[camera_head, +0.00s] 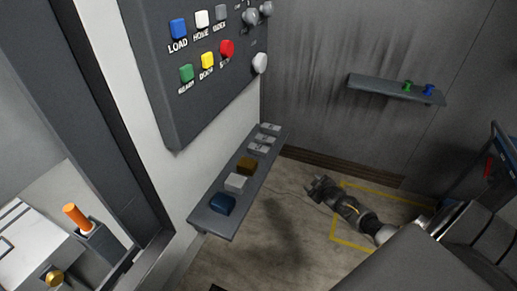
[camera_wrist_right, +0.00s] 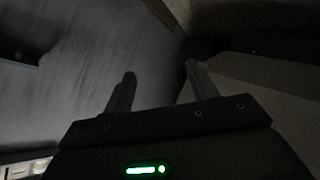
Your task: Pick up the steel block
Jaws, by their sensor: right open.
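A light grey block (camera_head: 236,183), which looks like the steel block, sits on the dark grey shelf (camera_head: 212,222) below the control panel in the head view. It stands between a dark blue block (camera_head: 222,204) and a brown block (camera_head: 247,166). My right gripper (camera_head: 316,187) is to the right of the shelf, apart from it and above the floor. In the right wrist view the two fingers (camera_wrist_right: 160,72) are spread with nothing between them. No block can be made out in that dim view. My left gripper is not in view.
The control panel (camera_head: 183,110) with coloured buttons overhangs the shelf. Several pale labelled pieces (camera_head: 261,149) are at the shelf's far end. A wall shelf (camera_head: 375,86) holds small green and blue items. Open floor with a yellow outline (camera_head: 334,225) lies right of the block shelf.

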